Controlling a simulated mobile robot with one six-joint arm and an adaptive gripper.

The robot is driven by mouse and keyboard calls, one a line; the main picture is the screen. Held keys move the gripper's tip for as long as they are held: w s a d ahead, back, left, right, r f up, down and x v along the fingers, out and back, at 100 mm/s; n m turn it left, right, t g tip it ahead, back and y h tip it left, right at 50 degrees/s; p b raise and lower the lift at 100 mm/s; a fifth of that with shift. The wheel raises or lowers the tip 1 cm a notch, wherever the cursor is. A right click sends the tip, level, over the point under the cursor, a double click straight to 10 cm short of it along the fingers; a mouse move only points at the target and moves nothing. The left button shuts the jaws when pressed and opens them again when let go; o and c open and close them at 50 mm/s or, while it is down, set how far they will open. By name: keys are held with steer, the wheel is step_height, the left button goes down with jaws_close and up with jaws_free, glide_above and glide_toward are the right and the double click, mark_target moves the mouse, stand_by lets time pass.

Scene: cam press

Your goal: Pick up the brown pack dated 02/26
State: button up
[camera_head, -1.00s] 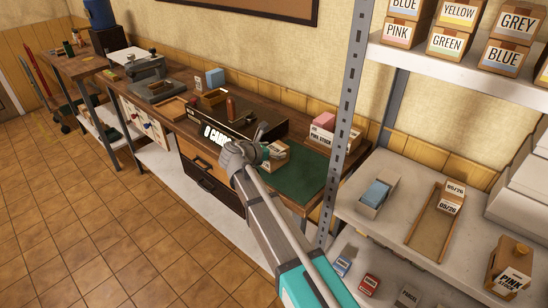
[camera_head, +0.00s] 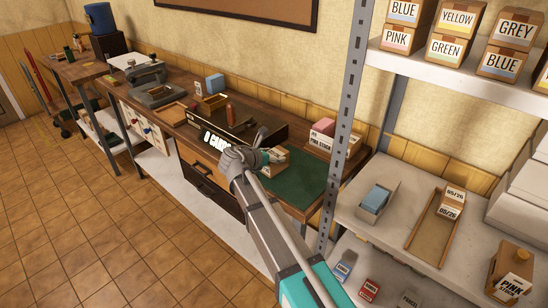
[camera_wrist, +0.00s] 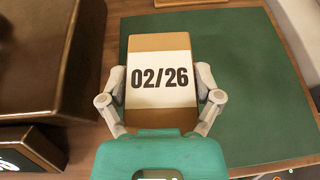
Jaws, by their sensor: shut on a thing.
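The brown pack dated 02/26 (camera_wrist: 160,114) is between the two fingers of my gripper (camera_wrist: 160,98) in the wrist view. Its white label faces the wrist camera, and a finger presses on each side. My gripper is shut on it. In the head view, the pack (camera_head: 277,157) is partly hidden behind my gripper (camera_head: 262,156), at the left end of the green mat (camera_head: 305,178) on the workbench. I cannot tell whether the pack rests on the mat or is slightly above it.
A black box with white lettering (camera_head: 212,142) stands left of my gripper. A metal shelf post (camera_head: 345,130) rises on the right, by a shelf tray with 05/26 packs (camera_head: 448,211). The mat's right part is clear.

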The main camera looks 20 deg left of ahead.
steer(key=shift+r, duration=0.2)
step_height(320, 180, up, 2)
steer(key=shift+r+p, duration=0.1)
steer(key=shift+p, duration=1.15)
steer(key=s+d+r+p, duration=0.7)
steer(key=s+r+p, duration=0.3)
steer(key=s, duration=0.2)
steer(key=shift+r, duration=0.2)
